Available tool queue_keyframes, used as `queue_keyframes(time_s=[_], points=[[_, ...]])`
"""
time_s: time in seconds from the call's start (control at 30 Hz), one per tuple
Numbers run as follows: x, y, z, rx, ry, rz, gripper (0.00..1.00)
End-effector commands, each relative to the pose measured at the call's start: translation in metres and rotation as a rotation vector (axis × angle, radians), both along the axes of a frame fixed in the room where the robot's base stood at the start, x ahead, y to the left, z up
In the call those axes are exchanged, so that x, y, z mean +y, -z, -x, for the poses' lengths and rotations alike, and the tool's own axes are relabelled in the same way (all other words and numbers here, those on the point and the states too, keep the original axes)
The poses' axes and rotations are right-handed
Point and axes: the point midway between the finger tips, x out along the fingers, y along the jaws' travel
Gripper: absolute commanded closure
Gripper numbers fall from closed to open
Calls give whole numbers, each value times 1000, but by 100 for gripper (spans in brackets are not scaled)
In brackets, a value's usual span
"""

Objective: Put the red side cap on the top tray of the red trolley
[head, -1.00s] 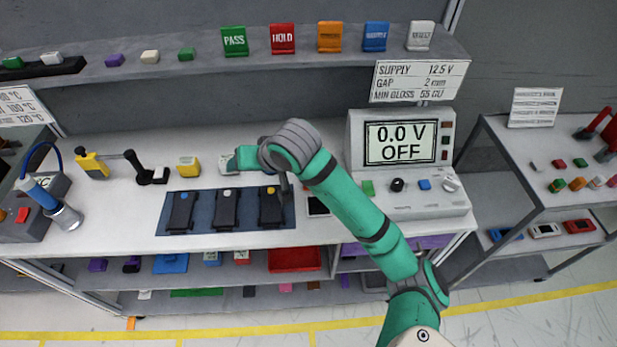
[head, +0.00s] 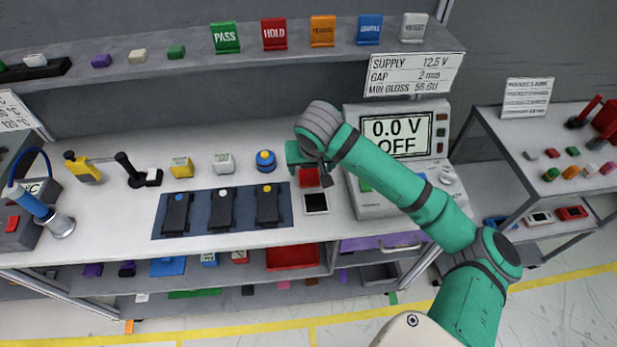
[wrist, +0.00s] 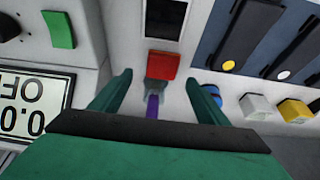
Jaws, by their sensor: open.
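A small red block (head: 309,177), which looks like the red side cap, is on the bench just behind a black-screened square. It also shows in the wrist view (wrist: 163,65), with a small grey piece and a purple strip on its near side. My gripper (wrist: 161,78) is open, its fingers on either side of the line to the red block. Nothing is held, and I cannot tell its height above the bench. In the head view my wrist hides most of the gripper. No clearly red trolley shows.
The power supply (head: 396,132) stands close right of my gripper. A blue knob (head: 265,160) and a blue mat (head: 160,215) with black devices are to the left. A grey two-level stand (head: 520,135) with small coloured parts is at the right. A shelf (head: 200,65) runs behind.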

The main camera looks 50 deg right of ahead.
Motion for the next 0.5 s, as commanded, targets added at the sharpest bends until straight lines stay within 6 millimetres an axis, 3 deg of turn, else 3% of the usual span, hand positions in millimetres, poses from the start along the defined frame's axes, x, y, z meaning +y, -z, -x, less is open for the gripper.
queue_keyframes(time_s=[0.3,0.5], points=[[-4,37,-11,2,-1,0,31],[-7,49,-14,0,-1,0,31]])
